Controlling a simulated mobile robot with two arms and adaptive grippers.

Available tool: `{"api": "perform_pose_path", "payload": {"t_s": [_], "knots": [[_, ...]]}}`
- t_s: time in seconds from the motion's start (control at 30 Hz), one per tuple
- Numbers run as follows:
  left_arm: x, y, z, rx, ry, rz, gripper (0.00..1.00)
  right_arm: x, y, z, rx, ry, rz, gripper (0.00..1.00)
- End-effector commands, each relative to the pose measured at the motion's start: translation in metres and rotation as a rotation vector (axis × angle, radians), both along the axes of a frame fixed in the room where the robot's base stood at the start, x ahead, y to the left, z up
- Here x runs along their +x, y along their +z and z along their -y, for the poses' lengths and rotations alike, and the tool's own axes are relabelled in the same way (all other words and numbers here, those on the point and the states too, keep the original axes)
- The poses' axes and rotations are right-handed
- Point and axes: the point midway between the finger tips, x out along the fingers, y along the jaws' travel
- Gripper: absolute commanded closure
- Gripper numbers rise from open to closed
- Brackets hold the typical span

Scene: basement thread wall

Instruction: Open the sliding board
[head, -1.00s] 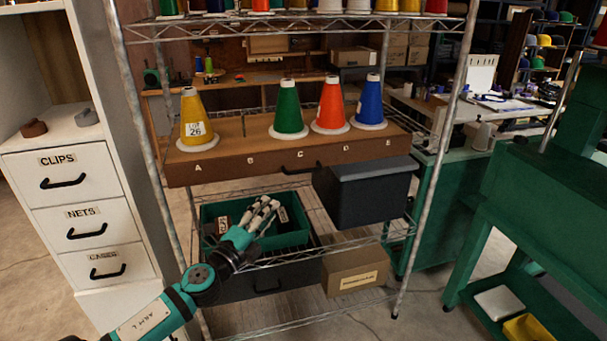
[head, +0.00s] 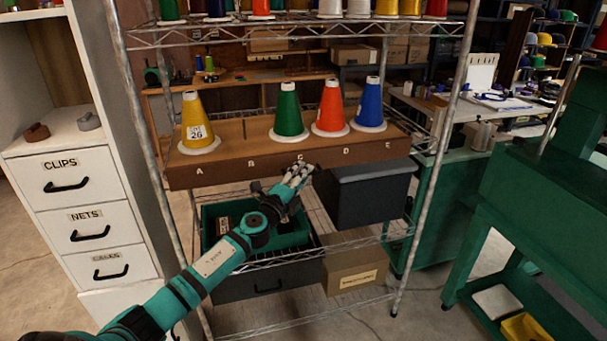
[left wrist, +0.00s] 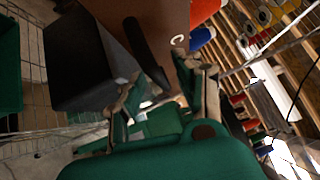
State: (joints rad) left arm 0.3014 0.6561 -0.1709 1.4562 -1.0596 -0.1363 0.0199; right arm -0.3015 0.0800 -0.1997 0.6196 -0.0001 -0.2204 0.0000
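The sliding board (head: 225,174) is a brown wooden board lettered A to E on its front edge, on the wire rack. Yellow (head: 196,124), green (head: 288,112), orange-red (head: 330,109) and blue (head: 370,104) thread cones stand on it; the place at B is bare. My left gripper (head: 300,172) is at the board's front edge below C and hides the handle in the head view. In the left wrist view the black handle (left wrist: 148,52) on the board (left wrist: 150,15) reaches between the spread fingers of my gripper (left wrist: 160,82). My right gripper is out of view.
A green crate (head: 212,211) and a cardboard box (head: 356,270) sit on lower shelves. Rack posts (head: 435,150) stand on both sides. A white drawer cabinet (head: 90,165) is at the left.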

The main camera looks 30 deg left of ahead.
Motion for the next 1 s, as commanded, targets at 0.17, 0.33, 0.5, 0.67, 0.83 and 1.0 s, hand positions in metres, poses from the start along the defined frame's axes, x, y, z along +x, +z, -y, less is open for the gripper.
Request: {"api": "perform_pose_path", "payload": {"t_s": [0.17, 0.33, 0.5, 0.67, 0.83, 1.0], "knots": [[0.0091, 0.0008, -0.0003, -0.001, 0.000, -0.001, 0.66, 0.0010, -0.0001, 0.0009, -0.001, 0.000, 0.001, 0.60], [0.0095, 0.0007, -0.0002, -0.001, -0.001, -0.001, 0.66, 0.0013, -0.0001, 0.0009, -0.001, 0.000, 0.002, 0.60], [0.0094, 0.0008, -0.0003, -0.001, 0.000, -0.001, 0.77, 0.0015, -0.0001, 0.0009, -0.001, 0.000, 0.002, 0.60], [0.0093, 0.0008, -0.0003, -0.001, 0.000, -0.001, 0.98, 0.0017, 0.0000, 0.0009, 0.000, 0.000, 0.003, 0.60], [0.0092, 0.0001, -0.0004, 0.000, 0.000, -0.002, 1.00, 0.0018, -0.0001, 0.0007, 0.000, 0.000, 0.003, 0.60], [0.0090, -0.0005, -0.0004, 0.001, 0.000, -0.003, 1.00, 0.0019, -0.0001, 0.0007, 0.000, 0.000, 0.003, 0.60]]}}
